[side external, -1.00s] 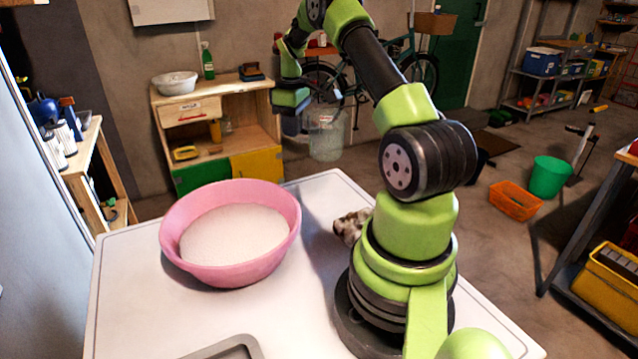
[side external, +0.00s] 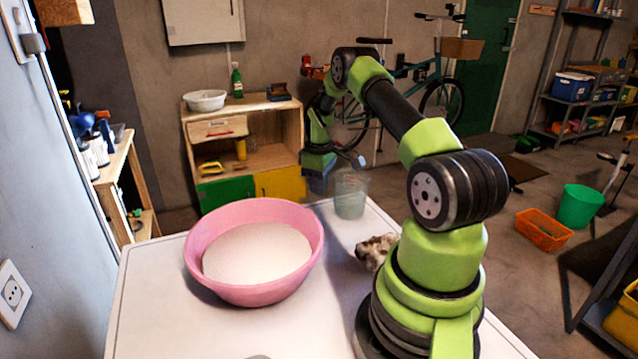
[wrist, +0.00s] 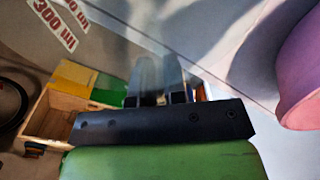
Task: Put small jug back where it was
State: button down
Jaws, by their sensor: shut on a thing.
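The small jug (side external: 351,197) is a clear, translucent vessel in the side view, at the far corner of the white table. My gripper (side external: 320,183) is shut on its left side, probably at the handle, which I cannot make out. The jug looks upright; I cannot tell whether its base touches the table. In the wrist view my two fingers (wrist: 160,70) are close together, and red "300 ml" markings (wrist: 55,22) show on the jug at upper left.
A pink basin (side external: 255,287) with pale contents stands on the white table (side external: 160,320), left of the jug; its edge also shows in the wrist view (wrist: 302,75). A crumpled mottled cloth (side external: 375,250) lies beside my base. A wooden cabinet (side external: 278,128) stands behind.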

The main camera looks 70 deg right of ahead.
jog(key=c, duration=1.2)
grip_release()
jog(key=shift+o, duration=0.2)
notch_tip(320, 180, up, 12)
jog(key=shift+s+f, duration=0.1)
jog(key=w+a+r+m+t, duration=0.1)
jog(key=a+r+m+t, duration=0.15)
jog(key=a+r, duration=1.35)
jog(key=s+a+m+t+y, duration=0.1)
jog(key=s+a+t, duration=0.3)
jog(key=s+a, duration=0.9)
jog(key=a+y, duration=0.1)
jog(key=a, duration=0.3)
jog(key=shift+s+f, duration=0.3)
jog(key=shift+f, duration=0.05)
jog(key=shift+a+m+t, duration=0.1)
jog(key=shift+m+t, duration=0.15)
